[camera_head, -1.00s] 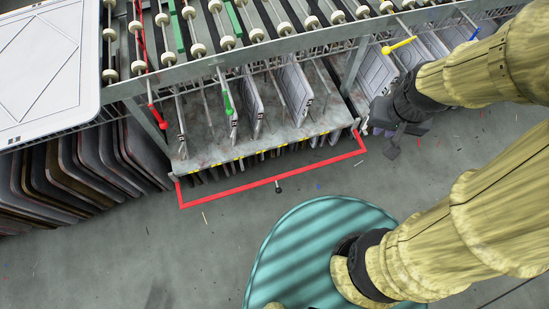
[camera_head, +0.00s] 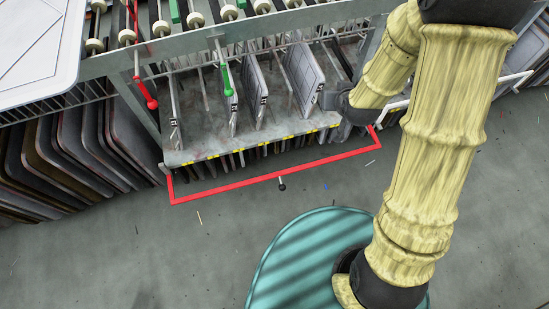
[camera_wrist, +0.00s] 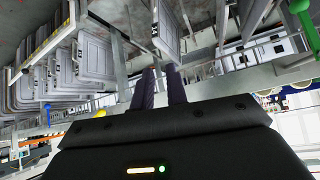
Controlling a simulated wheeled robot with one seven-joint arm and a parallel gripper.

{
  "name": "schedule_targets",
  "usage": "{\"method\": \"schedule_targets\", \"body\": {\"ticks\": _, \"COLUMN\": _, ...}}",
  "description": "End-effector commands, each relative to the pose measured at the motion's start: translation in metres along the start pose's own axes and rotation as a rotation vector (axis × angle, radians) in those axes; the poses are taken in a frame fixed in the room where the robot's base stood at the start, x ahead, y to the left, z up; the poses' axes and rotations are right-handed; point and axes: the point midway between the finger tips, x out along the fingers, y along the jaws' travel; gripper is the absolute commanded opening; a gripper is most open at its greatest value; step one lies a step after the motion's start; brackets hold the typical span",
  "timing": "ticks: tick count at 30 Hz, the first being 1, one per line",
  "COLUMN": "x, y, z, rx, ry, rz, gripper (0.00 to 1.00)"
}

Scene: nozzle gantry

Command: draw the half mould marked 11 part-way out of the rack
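Several grey half moulds stand on edge in the rack (camera_head: 200,145). Their small black-and-white labels are too small to read, so I cannot tell which is marked 11. In the head view one half mould (camera_head: 303,70) stands nearest my gripper, just to its left. My dark wrist shows beside the shelf's right front corner, and my fingers are hidden there. In the wrist view my gripper (camera_wrist: 160,72) has two dark fingers with a narrow gap between them and nothing seen held. A half mould (camera_wrist: 166,30) stands just beyond the fingertips; contact is not visible.
A red bar frame (camera_head: 275,174) with a black knob juts out before the shelf. A red handle (camera_head: 146,92) and a green handle (camera_head: 227,82) hang from the roller beam above. Dark panels (camera_head: 75,150) stand at the left.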

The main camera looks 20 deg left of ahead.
Motion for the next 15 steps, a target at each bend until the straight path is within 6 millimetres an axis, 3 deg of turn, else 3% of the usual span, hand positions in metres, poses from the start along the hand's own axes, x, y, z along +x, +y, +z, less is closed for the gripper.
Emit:
{"method": "schedule_targets", "body": {"ticks": 1, "x": 0.032, "y": -0.011, "z": 0.021, "rx": -0.011, "ry": 0.033, "rz": -0.022, "gripper": 0.15}}
{"method": "schedule_targets", "body": {"ticks": 3, "x": 0.058, "y": -0.025, "z": 0.032, "rx": -0.022, "ry": 0.092, "rz": -0.048, "gripper": 0.15}}
{"method": "schedule_targets", "body": {"ticks": 9, "x": 0.124, "y": -0.065, "z": 0.070, "rx": -0.037, "ry": 0.262, "rz": -0.125, "gripper": 0.15}}
{"method": "schedule_targets", "body": {"ticks": 15, "x": 0.176, "y": -0.103, "z": 0.118, "rx": -0.032, "ry": 0.429, "rz": -0.200, "gripper": 0.15}}
